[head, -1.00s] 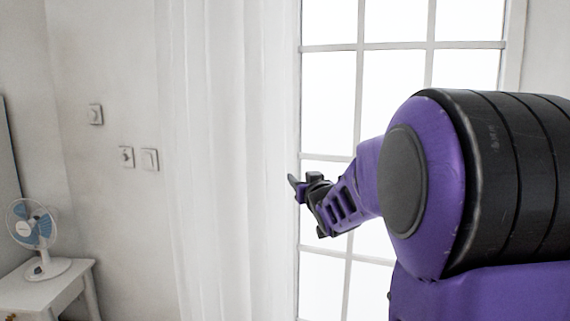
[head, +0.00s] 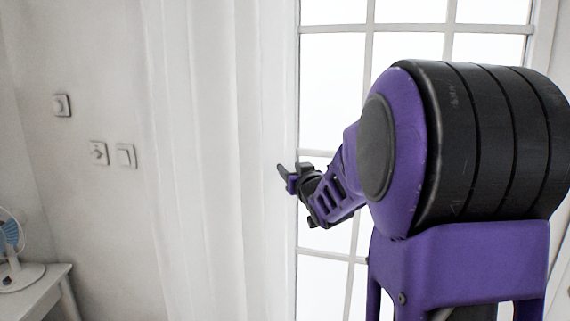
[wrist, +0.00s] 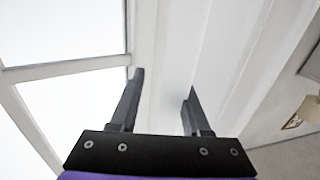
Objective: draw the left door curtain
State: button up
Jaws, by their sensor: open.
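The left door curtain (head: 205,150) is a white, sheer, pleated cloth hanging to the left of the glazed door (head: 330,90). My gripper (head: 279,172) is in front of the curtain's right edge in the head view. In the wrist view my gripper (wrist: 163,85) has its two dark fingers apart, with nothing seen held between them. The pale curtain folds (wrist: 215,50) show beyond and to the right of the fingers there. Whether a finger touches the cloth cannot be told. My arm hides part of the door in the head view.
A small white table (head: 35,290) with a fan (head: 18,265) on it stands at the far left. Wall switches (head: 126,156) are on the wall left of the curtain.

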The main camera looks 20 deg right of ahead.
jog(key=shift+w, duration=0.15)
jog(key=shift+c, duration=0.4)
grip_shut()
dwell(1.0)
